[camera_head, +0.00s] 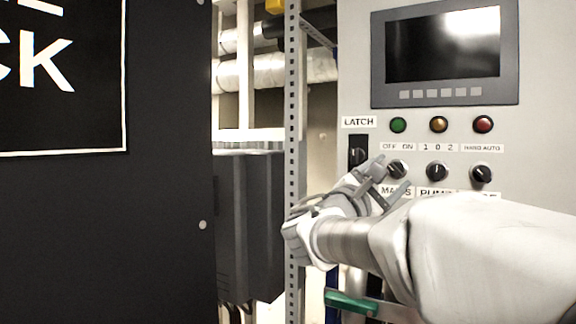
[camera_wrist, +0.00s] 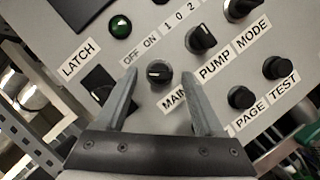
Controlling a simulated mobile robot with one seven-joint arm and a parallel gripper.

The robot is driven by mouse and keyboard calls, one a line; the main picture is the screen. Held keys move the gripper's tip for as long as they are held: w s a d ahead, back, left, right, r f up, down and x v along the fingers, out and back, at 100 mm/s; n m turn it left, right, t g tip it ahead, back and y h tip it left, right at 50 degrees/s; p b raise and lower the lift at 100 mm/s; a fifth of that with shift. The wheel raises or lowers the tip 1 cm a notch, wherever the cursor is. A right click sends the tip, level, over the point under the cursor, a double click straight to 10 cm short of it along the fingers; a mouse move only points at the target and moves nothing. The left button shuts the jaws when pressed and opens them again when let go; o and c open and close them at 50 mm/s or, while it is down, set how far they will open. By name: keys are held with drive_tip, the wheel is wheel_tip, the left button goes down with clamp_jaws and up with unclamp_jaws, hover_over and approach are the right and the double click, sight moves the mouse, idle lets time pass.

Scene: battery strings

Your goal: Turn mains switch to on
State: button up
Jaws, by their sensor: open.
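The mains switch is a small round black knob (camera_head: 397,169) on the grey panel, under the OFF and ON labels. In the wrist view the knob (camera_wrist: 159,73) sits between my fingertips. A light mark on it lies about level in that view; I cannot tell for certain which label it points to. My gripper (camera_head: 391,176) is open in front of the knob, one finger on each side. In the wrist view my gripper (camera_wrist: 159,80) shows a gap between each finger and the knob. The MAINS label is partly hidden by a finger.
The PUMP knob (camera_head: 437,170) and the MODE knob (camera_head: 481,174) are to the right. The black latch (camera_head: 357,152) is close on the left. Indicator lights and a screen (camera_head: 443,45) are above. A metal post (camera_head: 293,150) and a dark door (camera_head: 105,230) stand left.

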drive_tip(key=shift+w+d+r, duration=0.15)
drive_tip(key=shift+w+d, duration=0.25)
drive_tip(key=shift+d, duration=0.05)
clamp_jaws()
